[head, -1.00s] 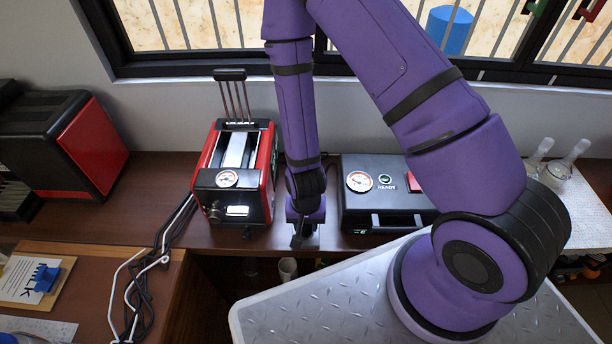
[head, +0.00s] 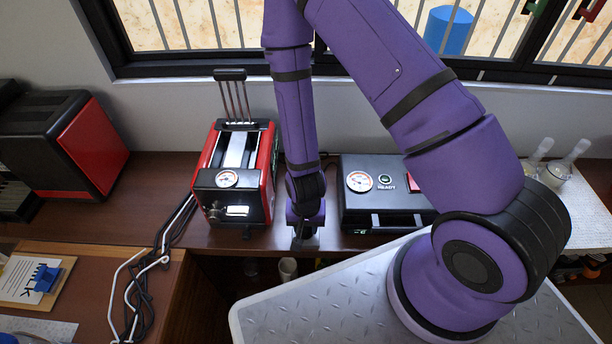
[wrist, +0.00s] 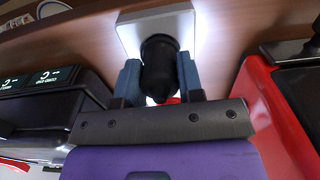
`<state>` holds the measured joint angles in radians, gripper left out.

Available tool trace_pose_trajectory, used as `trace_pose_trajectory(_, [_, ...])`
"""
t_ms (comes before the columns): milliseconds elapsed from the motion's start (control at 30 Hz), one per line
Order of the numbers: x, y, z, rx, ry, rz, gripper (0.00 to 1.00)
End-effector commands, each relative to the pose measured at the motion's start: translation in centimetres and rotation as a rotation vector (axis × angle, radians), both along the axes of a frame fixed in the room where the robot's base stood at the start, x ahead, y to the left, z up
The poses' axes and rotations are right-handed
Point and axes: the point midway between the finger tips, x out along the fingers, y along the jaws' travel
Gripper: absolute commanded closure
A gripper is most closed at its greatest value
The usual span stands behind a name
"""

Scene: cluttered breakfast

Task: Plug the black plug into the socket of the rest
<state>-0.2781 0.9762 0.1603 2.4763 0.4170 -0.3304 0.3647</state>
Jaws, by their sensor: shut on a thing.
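My gripper (wrist: 159,82) is shut on the black plug (wrist: 160,62), with a blue-grey finger on each side of it. In the wrist view, the plug's far end is in front of a pale square plate (wrist: 130,36), which may be the rest. The socket itself is hidden, and I cannot tell whether the plug touches it or is in it. In the head view my gripper (head: 304,228) points down near the counter's front edge, between the red toaster and the black box. The plug is too dark and small to make out there.
The red toaster (head: 268,185) is close on the left and the black box with a gauge (head: 385,222) close on the right. Black and white cables (head: 150,262) lie at left. A metal-topped surface (head: 330,310) is in front.

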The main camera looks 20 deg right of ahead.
Motion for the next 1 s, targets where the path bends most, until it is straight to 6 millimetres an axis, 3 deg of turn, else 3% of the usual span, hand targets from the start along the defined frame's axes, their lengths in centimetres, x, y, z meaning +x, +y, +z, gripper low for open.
trace_pose_trajectory(233, [-0.02, 0.00, -0.44, 0.000, 0.001, 0.000, 1.00])
trace_pose_trajectory(267, [-0.01, -0.01, -0.41, 0.000, 0.000, 0.000, 0.58])
trace_pose_trajectory(367, [0.00, -0.01, -0.40, 0.000, 0.000, 0.000, 0.36])
trace_pose_trajectory(567, [0.00, 0.00, -0.39, 0.000, 0.000, 0.000, 0.36])
trace_pose_trajectory(633, [0.00, 0.00, -0.40, 0.000, 0.000, 0.000, 0.50])
trace_pose_trajectory(1000, [0.04, 0.02, 0.03, 0.001, -0.001, 0.000, 0.50])
